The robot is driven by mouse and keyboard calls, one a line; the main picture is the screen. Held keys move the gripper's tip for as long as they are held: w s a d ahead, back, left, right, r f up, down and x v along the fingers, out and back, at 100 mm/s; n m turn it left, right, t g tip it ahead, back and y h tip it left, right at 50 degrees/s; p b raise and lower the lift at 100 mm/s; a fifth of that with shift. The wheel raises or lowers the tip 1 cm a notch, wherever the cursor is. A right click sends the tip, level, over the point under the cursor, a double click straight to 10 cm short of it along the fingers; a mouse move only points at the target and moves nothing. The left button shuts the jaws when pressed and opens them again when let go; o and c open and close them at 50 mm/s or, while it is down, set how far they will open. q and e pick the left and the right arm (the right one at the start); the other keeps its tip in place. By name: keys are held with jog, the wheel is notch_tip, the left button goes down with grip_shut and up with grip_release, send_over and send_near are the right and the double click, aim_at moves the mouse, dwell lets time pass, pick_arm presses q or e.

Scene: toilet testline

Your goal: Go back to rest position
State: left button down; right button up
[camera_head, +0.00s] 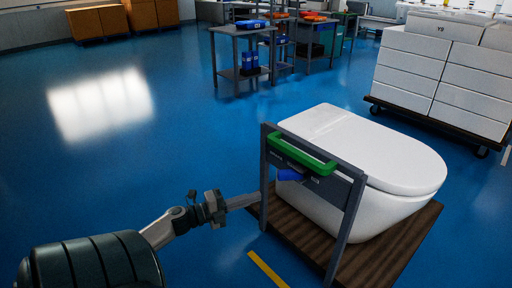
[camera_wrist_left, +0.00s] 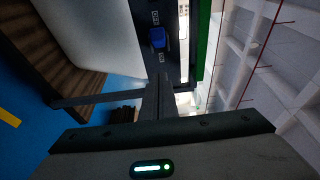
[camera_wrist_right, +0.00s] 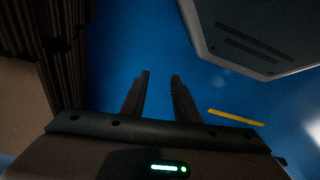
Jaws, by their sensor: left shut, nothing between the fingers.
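My left gripper (camera_head: 254,199) reaches in from the left in the head view, low beside the near left post of the grey metal frame (camera_head: 345,215). Its fingers are shut and empty; they also show together in the left wrist view (camera_wrist_left: 165,82). I cannot tell whether the fingertips touch the post. My right gripper (camera_wrist_right: 160,75) shows only in the right wrist view. Its two fingers are apart with blue floor between them, and it holds nothing. The white toilet (camera_head: 385,160) sits on a brown wooden base (camera_head: 405,245) behind the frame.
The frame carries a green handle (camera_head: 300,158) and a blue part (camera_head: 290,175). Stacked white boxes (camera_head: 440,75) stand on a dark cart at the right. A grey workbench (camera_head: 240,70) stands farther back. The blue floor at left is clear. A yellow line (camera_head: 267,270) marks the floor in front.

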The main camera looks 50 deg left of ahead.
jog(key=shift+w, duration=0.2)
jog(key=shift+f, duration=0.1)
